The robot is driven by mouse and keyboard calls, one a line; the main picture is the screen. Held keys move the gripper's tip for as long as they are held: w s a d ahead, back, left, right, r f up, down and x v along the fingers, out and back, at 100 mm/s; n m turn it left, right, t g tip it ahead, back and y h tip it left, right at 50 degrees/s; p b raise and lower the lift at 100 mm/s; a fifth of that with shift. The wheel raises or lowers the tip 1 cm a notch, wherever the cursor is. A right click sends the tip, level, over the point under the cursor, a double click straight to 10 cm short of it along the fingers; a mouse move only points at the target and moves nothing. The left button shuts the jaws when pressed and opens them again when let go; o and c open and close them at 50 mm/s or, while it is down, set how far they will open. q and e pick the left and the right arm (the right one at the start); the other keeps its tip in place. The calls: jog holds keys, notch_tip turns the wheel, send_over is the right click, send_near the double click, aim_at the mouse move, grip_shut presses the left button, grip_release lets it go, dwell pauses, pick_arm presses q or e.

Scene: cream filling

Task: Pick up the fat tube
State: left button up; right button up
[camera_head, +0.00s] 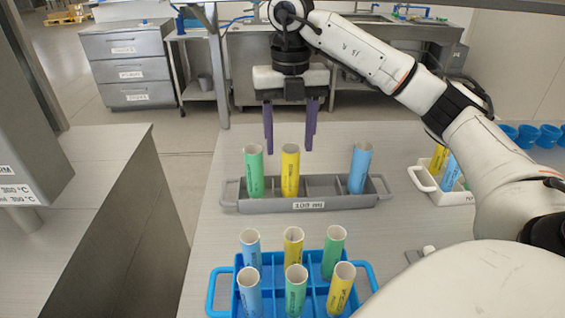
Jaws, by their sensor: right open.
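A grey rack (315,204) with a "100 ml"-like label holds a green tube (253,172), a yellow tube (290,172) and, at its right end, a blue tube (359,170). These tubes stand roughly upright, with open tops. Which tube the task means by the fat one I cannot tell. My right gripper (289,151) points down with its two purple fingers apart and nothing between them. It is above or behind the green and yellow tubes; the exact depth is unclear. My left gripper is not in view.
A blue rack (368,275) with several blue, yellow and green tubes stands in front. A white rack (456,197) with yellow and blue tubes is at right, partly hidden by my right arm. Blue cups (528,135) stand at far right. A grey counter (105,210) is at left.

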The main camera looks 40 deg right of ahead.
aim_at(290, 164)
jog(key=shift+s+f, duration=0.1)
jog(key=shift+f, duration=0.8)
notch_tip(290, 164, down, 4)
jog(key=shift+s+d+f, duration=0.1)
jog(key=shift+d+f, duration=0.05)
jog(key=shift+f, duration=0.4)
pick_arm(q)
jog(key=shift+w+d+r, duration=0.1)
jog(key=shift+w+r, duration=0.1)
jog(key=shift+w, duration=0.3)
pick_arm(e)
jog(key=c, duration=1.1)
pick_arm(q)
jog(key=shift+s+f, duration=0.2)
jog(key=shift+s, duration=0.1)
